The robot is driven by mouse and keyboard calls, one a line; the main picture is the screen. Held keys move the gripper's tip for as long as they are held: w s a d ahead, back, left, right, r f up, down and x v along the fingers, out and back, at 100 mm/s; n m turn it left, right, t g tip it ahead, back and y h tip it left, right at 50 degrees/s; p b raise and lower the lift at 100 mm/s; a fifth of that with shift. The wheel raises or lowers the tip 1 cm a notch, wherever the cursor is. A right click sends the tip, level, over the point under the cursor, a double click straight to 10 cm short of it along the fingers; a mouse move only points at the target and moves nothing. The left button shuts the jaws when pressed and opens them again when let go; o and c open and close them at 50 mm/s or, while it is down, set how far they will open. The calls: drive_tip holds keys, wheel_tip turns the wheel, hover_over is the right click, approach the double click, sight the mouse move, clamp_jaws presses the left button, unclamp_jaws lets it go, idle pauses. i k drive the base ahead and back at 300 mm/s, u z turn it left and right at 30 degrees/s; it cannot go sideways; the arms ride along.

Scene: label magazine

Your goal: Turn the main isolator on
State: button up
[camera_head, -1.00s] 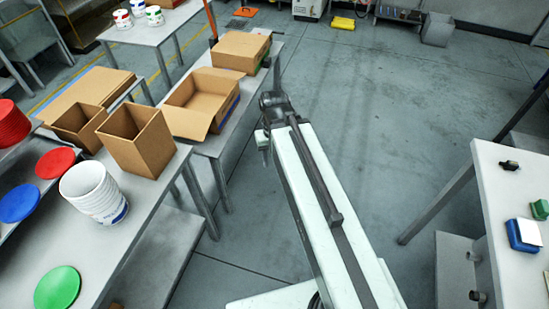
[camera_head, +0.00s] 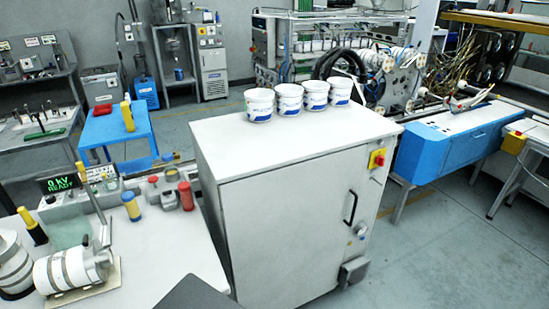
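A red-on-yellow rotary switch (camera_head: 377,159), which looks like the main isolator, sits high on the right part of the front of a grey-white cabinet (camera_head: 285,215). It is small in the view, and I cannot tell which position its handle is in. The cabinet door is closed, with a black handle (camera_head: 350,207) and a small round fitting (camera_head: 361,230) below the switch. My gripper is not in view.
Several white tubs (camera_head: 288,99) stand on the cabinet. A white bench (camera_head: 165,245) with test gear and an "0 kV READY" display (camera_head: 60,183) is at left. A blue machine (camera_head: 450,140) stands at right. The floor (camera_head: 430,260) is clear at front right.

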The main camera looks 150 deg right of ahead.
sight(380, 160)
drive_tip(key=i, duration=1.55)
drive_tip(key=u, duration=6)
drive_tip(key=i, duration=1.65)
drive_tip(key=z, duration=0.05)
